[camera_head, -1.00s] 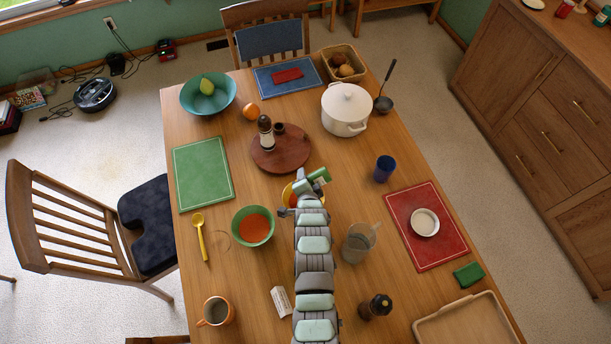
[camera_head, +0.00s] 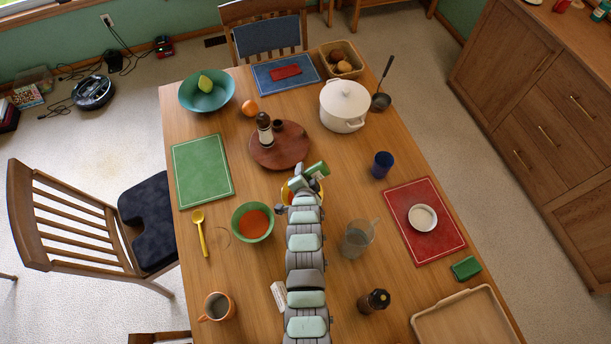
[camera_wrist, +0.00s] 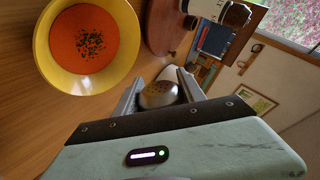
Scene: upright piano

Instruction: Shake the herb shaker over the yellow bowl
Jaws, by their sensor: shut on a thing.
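The herb shaker (camera_head: 317,170) shows in the head view as a small green and white piece at the end of my arm, tilted. In the wrist view its perforated metal top (camera_wrist: 160,94) sits between the two fingers of my gripper (camera_wrist: 158,90), which is shut on it. The yellow bowl (camera_wrist: 90,89) holds orange soup with dark green flecks in its middle, and lies to the upper left of the shaker in that view. In the head view the yellow bowl (camera_head: 286,194) is mostly hidden under my gripper (camera_head: 303,177).
A round wooden board (camera_head: 290,153) with a dark-topped mill (camera_head: 264,130) stands just behind. A green bowl (camera_head: 252,223) of orange soup is at the left, a clear pitcher (camera_head: 357,239) and blue cup (camera_head: 382,164) at the right. A white pot (camera_head: 343,104) stands farther back.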

